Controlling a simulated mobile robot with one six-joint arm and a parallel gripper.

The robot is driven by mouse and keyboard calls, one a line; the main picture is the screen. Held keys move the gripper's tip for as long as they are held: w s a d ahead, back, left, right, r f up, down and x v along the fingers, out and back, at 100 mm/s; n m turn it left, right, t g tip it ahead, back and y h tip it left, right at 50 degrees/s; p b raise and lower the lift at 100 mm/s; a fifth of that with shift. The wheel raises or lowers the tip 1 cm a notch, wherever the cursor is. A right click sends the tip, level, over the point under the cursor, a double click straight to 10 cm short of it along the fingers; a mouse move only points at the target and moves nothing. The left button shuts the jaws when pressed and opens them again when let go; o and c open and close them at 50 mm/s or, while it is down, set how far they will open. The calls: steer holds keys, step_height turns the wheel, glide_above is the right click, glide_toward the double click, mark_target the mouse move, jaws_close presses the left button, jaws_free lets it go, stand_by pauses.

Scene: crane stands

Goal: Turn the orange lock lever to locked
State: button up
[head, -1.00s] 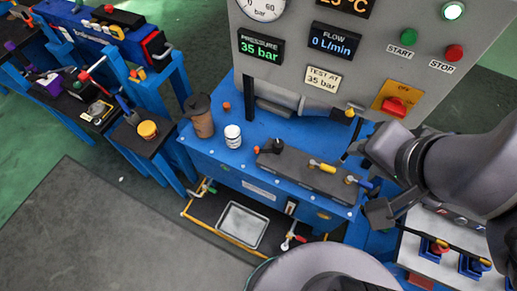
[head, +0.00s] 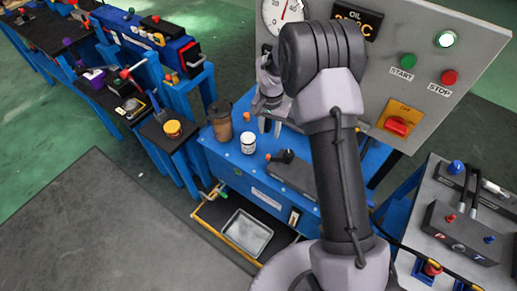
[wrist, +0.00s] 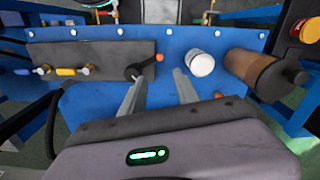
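A black lever with an orange tip (wrist: 159,57) sits at the right end of a dark valve block (wrist: 90,60) in the wrist view. In the head view, its orange tip (head: 268,156) points left, with the block (head: 295,177) partly behind my arm. My gripper (wrist: 159,75) is open and empty, pointing toward the bench. Its left finger appears close to the lever's hub, and its right finger lies between the lever and a white jar. I cannot tell whether the left finger touches. In the head view, my gripper (head: 270,124) is partly hidden by my arm.
The upright gauge panel (head: 437,40) rises behind the bench.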

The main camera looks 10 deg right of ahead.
mark_target(268, 155)
step_height(268, 155, down, 15)
steer(key=b, duration=0.4)
jaws_close()
stand_by(1.1)
